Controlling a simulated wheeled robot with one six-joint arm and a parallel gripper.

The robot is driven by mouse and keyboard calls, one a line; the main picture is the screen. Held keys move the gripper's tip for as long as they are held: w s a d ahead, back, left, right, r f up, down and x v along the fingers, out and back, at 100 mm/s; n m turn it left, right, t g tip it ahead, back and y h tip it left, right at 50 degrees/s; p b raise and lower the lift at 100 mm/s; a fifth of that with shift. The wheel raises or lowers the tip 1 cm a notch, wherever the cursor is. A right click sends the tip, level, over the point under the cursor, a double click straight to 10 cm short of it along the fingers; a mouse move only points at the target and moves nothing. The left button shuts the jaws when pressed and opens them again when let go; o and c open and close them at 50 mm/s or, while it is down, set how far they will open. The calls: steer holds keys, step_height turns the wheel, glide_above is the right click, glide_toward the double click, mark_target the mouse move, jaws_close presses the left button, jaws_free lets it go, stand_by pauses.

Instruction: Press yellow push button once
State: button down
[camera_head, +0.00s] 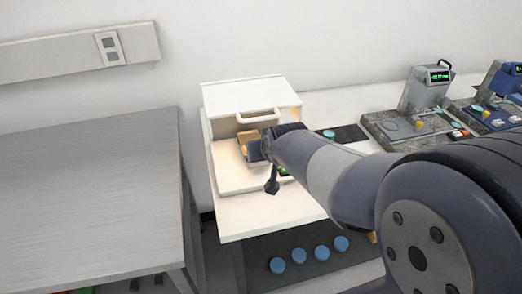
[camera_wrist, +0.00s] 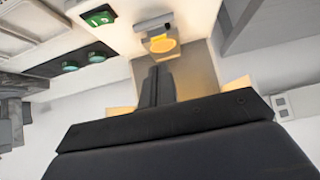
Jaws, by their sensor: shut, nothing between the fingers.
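A yellow disc-shaped piece (camera_wrist: 163,45), which looks like the push button, shows in the wrist view on a pale mount just beyond my fingertips. Whether it is pressed or touched by them I cannot tell. My gripper (camera_wrist: 156,72) is shut and empty, its fingers together and pointing toward the yellow piece. In the head view my gripper (camera_head: 254,150) is at the open front of the white box-shaped instrument (camera_head: 250,97), and a yellow-orange lit area (camera_head: 244,139) shows beside it. My arm hides part of the instrument's base.
A green rocker switch (camera_wrist: 98,18) sits near the yellow piece. Teal discs (camera_wrist: 97,57) lie on a dark mat beside the instrument. Two other instruments (camera_head: 410,118) (camera_head: 495,112) stand to the right. A bare metal table (camera_head: 90,190) is at left; blue round stools or caps (camera_head: 299,254) are below.

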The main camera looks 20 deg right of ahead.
steer(key=shift+p+x, duration=0.35)
steer(key=shift+x, duration=4.3)
